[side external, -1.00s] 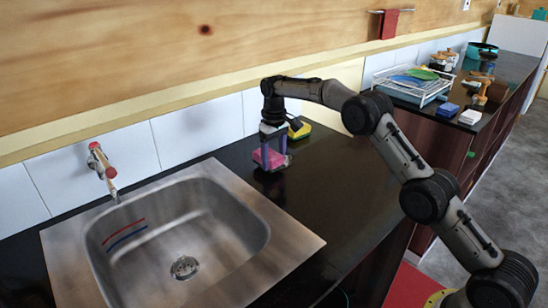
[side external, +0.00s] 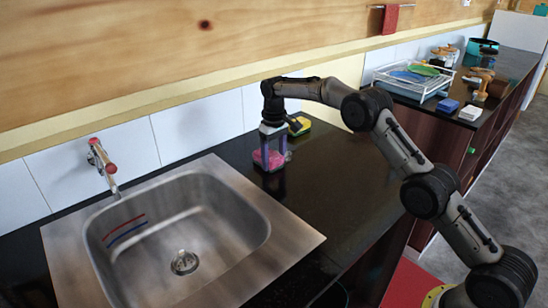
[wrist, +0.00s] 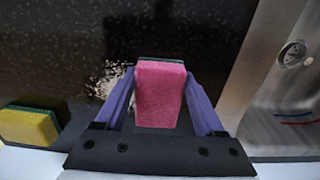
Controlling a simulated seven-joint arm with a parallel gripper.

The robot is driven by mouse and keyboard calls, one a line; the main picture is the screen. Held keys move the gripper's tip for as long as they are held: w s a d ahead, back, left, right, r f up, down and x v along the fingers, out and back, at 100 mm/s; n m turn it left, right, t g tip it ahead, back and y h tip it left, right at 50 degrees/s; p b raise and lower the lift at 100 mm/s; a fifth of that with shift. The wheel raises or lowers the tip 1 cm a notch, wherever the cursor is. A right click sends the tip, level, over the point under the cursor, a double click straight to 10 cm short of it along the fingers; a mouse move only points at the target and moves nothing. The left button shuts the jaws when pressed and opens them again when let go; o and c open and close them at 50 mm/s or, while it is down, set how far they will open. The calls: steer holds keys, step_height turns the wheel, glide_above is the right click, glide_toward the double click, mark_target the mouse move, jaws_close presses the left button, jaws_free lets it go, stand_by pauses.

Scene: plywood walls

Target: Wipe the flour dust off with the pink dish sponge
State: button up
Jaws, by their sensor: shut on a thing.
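My gripper (side external: 271,160) has purple fingers and is shut on the pink dish sponge (side external: 268,157), low over the dark counter beside the sink. In the wrist view the sponge (wrist: 160,92) sits upright between the fingers of my gripper (wrist: 160,75), with a dark green layer on its far edge. A pale patch of flour dust (wrist: 108,78) shows on the counter just left of the sponge, partly hidden by the left finger. I cannot tell whether the sponge touches the counter.
A yellow and green sponge (side external: 300,126) lies by the wall behind my gripper; it also shows in the wrist view (wrist: 30,125). A steel sink (side external: 285,232) with a tap (side external: 102,160) is at left. A dish rack (side external: 412,85) stands far right. The counter right of my gripper is clear.

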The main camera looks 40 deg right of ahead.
mark_target(298, 155)
steer(key=shift+d+f, duration=0.1)
steer(key=shift+d, duration=5.3)
steer(key=shift+a, duration=0.15)
steer(key=shift+a, duration=5.3)
steer(key=shift+w, duration=1.25)
steer(key=shift+d, duration=1.85)
steer(key=shift+d+f, duration=0.1)
steer(key=shift+d, duration=1.7)
steer(key=shift+a+r, duration=0.15)
steer(key=shift+a, duration=0.8)
steer(key=shift+a+r, duration=0.1)
steer(key=shift+a, duration=0.85)
